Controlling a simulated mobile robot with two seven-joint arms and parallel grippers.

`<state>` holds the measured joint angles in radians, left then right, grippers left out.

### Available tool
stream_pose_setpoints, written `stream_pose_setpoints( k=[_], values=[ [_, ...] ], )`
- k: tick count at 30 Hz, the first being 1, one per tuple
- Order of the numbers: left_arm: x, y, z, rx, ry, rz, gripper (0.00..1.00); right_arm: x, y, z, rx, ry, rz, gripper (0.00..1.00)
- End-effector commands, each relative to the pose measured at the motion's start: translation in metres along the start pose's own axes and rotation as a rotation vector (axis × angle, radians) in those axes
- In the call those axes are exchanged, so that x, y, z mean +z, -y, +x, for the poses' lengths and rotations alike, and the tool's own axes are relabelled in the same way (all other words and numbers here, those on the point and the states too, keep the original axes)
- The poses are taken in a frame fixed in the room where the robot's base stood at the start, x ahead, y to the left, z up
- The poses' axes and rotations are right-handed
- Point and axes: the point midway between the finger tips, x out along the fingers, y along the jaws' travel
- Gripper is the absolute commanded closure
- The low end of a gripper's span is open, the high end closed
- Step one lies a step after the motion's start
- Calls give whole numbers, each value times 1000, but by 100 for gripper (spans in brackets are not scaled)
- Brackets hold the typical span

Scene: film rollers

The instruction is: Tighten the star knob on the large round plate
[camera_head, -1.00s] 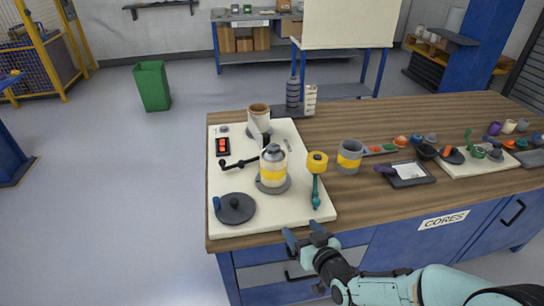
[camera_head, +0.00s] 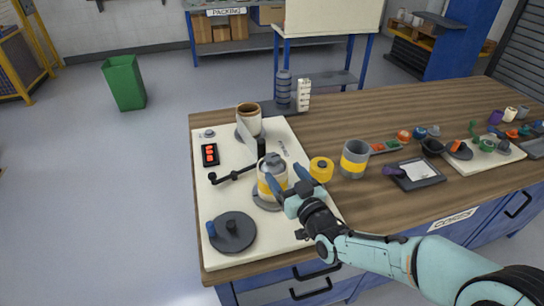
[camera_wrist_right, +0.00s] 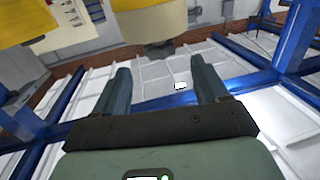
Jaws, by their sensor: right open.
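A large dark grey round plate (camera_head: 232,243) lies at the front left of the white board (camera_head: 208,257). A small dark knob (camera_head: 231,226) stands at its middle; its star shape is too small to make out. A blue piece (camera_head: 211,229) stands at the plate's left edge. My right gripper (camera_head: 287,183) is open and empty, right of the plate, its fingers close to a white and yellow canister (camera_head: 272,176); I cannot tell whether they touch. In the right wrist view the open fingers (camera_wrist_right: 163,85) show nothing between them. My left gripper is out of view.
A red-buttoned box (camera_head: 210,154), a black crank (camera_head: 232,176) and a brown-rimmed cup (camera_head: 249,119) sit on the board. A yellow-topped piece (camera_head: 321,169) stands beside my gripper. A grey and yellow cup (camera_head: 354,159) and a tray (camera_head: 415,175) are to the right.

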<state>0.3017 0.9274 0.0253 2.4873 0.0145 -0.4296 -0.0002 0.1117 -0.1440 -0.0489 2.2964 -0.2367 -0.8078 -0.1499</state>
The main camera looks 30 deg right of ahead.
Motion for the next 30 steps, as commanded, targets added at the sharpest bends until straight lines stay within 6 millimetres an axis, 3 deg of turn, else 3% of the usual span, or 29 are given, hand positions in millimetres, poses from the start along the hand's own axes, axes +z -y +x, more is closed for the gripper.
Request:
stream_pose_setpoints(
  k=[3,10,15,24,29,30],
  values=[
    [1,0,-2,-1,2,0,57,0,1,27,-2,1,0,27],
    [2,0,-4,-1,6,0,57,0,0,64,-1,0,-1,27],
    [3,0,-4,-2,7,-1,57,0,0,75,-1,1,0,27],
    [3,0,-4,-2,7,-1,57,0,0,77,-1,0,0,27],
    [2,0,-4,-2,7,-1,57,0,0,77,-1,0,0,78],
    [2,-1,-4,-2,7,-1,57,0,0,77,-1,0,-1,78]
  ],
)
